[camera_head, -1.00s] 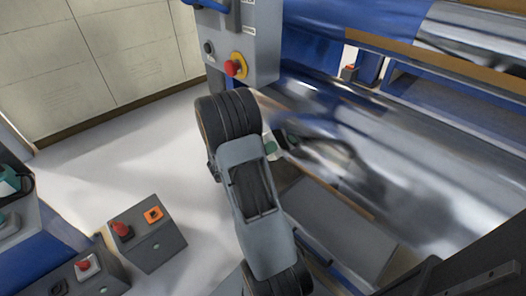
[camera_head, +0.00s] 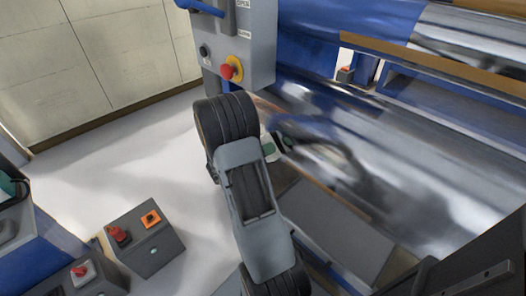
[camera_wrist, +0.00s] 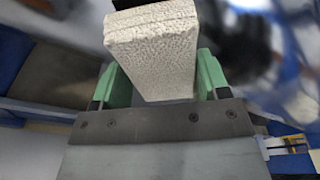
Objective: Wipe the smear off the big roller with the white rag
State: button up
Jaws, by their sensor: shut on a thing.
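The big roller (camera_head: 425,165) is a shiny metal cylinder running from the centre to the right of the head view, with blurred dark and light reflections. I cannot tell a smear from these reflections. In the wrist view my gripper (camera_wrist: 158,88) has green fingers shut on the white rag (camera_wrist: 150,50), which looks like a thick, rough-textured folded block. In the head view my arm hides most of the gripper (camera_head: 272,146), which is beside the left part of the roller. Whether the rag touches the roller cannot be told.
A grey control post with a red button (camera_head: 231,70) stands just beyond my arm. A grey box with a red knob (camera_head: 118,235) is at lower left. A grey panel (camera_head: 322,222) lies below the roller. White floor (camera_head: 100,170) is clear at left.

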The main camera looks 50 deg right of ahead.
aim_at(304, 165)
jog(key=shift+x, duration=0.8)
jog(key=shift+r, duration=0.1)
jog(key=shift+s+a+p, duration=0.1)
jog(key=shift+s+p, duration=0.2)
jog(key=shift+s, duration=0.55)
jog(key=shift+s+a+p, duration=0.15)
jog(key=shift+s+p, duration=0.15)
jog(key=shift+s, duration=0.5)
jog(key=shift+s+a+p, duration=0.15)
jog(key=shift+s+p, duration=0.5)
jog(key=shift+s, duration=3.5)
jog(key=shift+s+a+p, duration=0.15)
jog(key=shift+s+p, duration=0.55)
jog(key=shift+s, duration=0.3)
jog(key=shift+w+d+p, duration=0.2)
jog(key=shift+w+p, duration=0.15)
jog(key=shift+w, duration=2.2)
jog(key=shift+w+d+p, duration=0.15)
jog(key=shift+w+p, duration=0.15)
jog(key=shift+w, duration=2.3)
jog(key=shift+w+d, duration=0.15)
jog(key=shift+w, duration=0.7)
jog(key=shift+w+d, duration=0.1)
jog(key=shift+w, duration=0.8)
jog(key=shift+a, duration=0.1)
